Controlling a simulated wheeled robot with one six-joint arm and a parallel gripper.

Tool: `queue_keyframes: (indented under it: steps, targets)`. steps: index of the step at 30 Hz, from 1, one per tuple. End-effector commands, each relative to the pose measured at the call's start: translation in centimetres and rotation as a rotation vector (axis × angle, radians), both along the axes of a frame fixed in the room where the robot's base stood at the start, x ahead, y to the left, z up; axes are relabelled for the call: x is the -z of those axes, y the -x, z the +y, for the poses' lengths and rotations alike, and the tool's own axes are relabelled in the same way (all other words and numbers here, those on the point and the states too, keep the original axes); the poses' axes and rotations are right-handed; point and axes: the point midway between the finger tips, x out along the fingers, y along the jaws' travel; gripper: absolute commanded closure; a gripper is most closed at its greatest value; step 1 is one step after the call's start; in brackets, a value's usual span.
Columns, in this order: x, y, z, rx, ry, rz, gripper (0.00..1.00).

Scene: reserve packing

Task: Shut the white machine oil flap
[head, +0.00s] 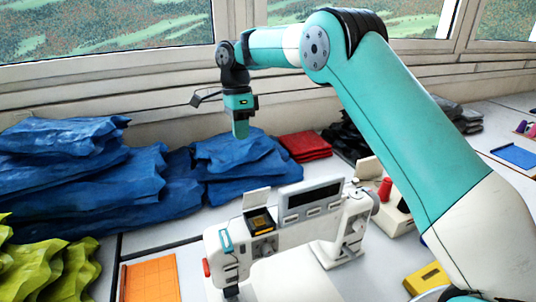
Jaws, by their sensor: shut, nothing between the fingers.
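The white sewing machine (293,240) stands on the table in front of me. A small white flap (256,197) stands raised at the back edge of a dark opening (259,220) in its top, left of the display panel. Something yellow-orange shows inside the opening. My gripper (240,131) points down, its fingers shut and empty. In the picture it is above and a little left of the flap, in front of the blue cloth, apart from the machine.
A raised display panel (312,199) stands right of the flap. A cream machine (394,217) with a red spool (385,189) and a raised cream plate (369,168) is behind. Blue cloth (90,165) is piled left; red cloth (305,146) lies behind. An orange mat (150,279) lies front left.

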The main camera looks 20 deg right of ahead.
Motion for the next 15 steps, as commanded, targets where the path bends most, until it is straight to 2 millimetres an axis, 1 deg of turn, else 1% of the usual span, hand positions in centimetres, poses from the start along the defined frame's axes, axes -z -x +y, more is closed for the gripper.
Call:
queue_keyframes:
  steps: [2, 8, 11, 15]
  targets:
    - [0.1, -0.2, 0.2, -0.011, 0.011, 0.022, 1.00]
    - [1.9, 0.0, 0.2, -0.011, 0.016, 0.030, 1.00]
    - [3.2, 0.2, 0.2, -0.012, 0.015, 0.029, 1.00]
    - [5.5, 0.8, 0.4, -0.013, 0.014, 0.031, 1.00]
